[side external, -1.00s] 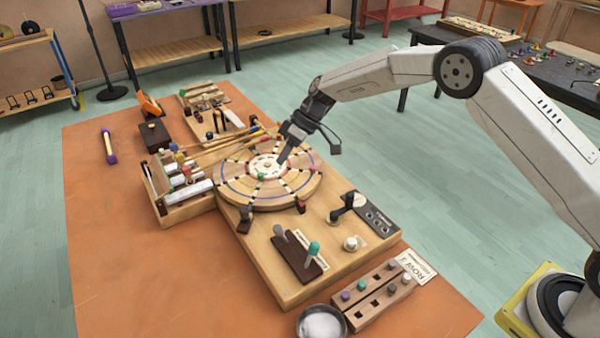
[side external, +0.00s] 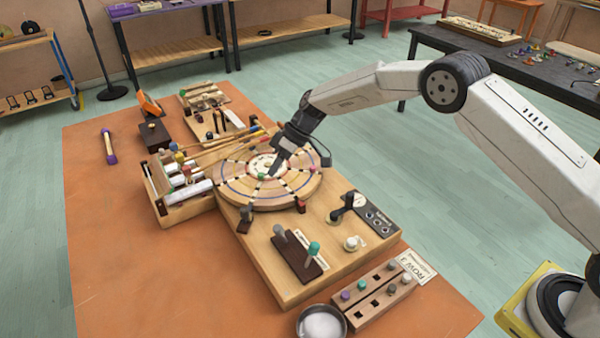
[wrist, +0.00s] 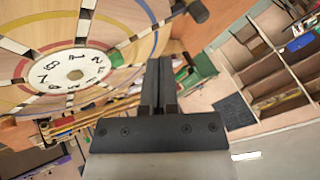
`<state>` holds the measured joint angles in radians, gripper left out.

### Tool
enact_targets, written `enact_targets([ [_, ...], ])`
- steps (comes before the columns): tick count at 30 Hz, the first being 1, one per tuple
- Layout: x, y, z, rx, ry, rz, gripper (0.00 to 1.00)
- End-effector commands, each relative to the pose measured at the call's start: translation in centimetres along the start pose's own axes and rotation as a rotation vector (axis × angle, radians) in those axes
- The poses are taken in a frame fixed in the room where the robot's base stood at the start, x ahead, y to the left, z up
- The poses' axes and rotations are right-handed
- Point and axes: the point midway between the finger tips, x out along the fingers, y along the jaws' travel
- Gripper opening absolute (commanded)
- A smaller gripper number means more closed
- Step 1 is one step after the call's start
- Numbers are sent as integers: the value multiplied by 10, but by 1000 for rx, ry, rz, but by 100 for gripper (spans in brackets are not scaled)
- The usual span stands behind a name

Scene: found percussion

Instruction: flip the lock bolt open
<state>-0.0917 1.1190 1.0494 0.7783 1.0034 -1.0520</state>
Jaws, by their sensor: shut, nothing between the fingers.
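The round wooden wheel (side external: 232,195) with a numbered white centre lies on the wooden board (side external: 262,262). The wheel shows at the upper left in the wrist view (wrist: 30,50). My gripper (side external: 272,173) is shut and empty, tips low over the wheel's centre, close to a green knob (side external: 261,177); I cannot tell whether it touches. In the wrist view my gripper (wrist: 160,68) points past the wheel. A dark block (side external: 246,214) and a small red block (side external: 301,206) sit at the wheel's near rim. I cannot tell which piece is the lock bolt.
A black lever (side external: 345,205) stands by a dark panel at the right. A peg rack (side external: 380,298) and metal bowl (side external: 321,322) are nearest. Mallets and a wooden box (side external: 185,212) lie left.

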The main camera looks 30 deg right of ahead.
Motion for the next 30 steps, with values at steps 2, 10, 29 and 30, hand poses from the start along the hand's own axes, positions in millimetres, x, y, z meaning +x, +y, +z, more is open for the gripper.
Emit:
enact_targets([
  [2,13,0,0,-1,-2,-1,0],
  [10,50,-1,0,0,-1,-1,0],
  [29,83,-34,0,-1,0,1,0],
  [30,83,-35,0,-1,0,1,0],
])
